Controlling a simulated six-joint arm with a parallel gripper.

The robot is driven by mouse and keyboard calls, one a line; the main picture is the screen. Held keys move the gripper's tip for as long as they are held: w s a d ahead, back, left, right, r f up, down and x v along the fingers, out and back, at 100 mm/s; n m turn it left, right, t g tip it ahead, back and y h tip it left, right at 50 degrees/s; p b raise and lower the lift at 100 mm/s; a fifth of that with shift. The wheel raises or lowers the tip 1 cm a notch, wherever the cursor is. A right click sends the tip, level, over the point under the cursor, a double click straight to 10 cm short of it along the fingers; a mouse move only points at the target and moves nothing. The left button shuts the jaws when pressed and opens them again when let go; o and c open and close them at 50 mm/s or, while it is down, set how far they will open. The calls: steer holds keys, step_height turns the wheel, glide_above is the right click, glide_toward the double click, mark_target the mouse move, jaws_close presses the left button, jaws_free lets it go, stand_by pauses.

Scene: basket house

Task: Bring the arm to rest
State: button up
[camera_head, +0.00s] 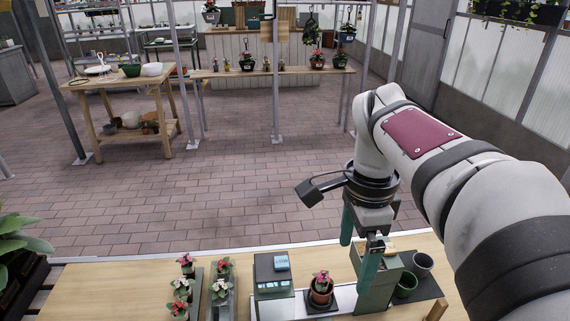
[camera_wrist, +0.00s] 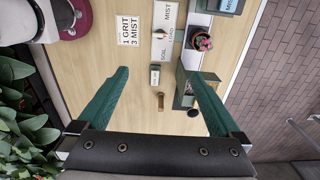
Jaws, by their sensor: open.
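My gripper (camera_head: 357,263) hangs over the back right of the wooden bench (camera_head: 110,285), its two teal fingers pointing down. The fingers are apart with nothing between them. In the wrist view, my gripper (camera_wrist: 157,74) also shows open and empty, with bare bench top and small items beyond the fingertips. In the head view, one finger overlaps a grey-green box (camera_head: 374,292); I cannot tell the gap between them.
A potted pink-flowered plant (camera_head: 321,288) stands left of the gripper, near a dark scale-like device (camera_head: 272,272). Several flowering plants stand further left. Labelled cards (camera_wrist: 130,31) lie on the bench.

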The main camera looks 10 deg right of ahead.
step_height(320, 180, down, 8)
stand_by(1.0)
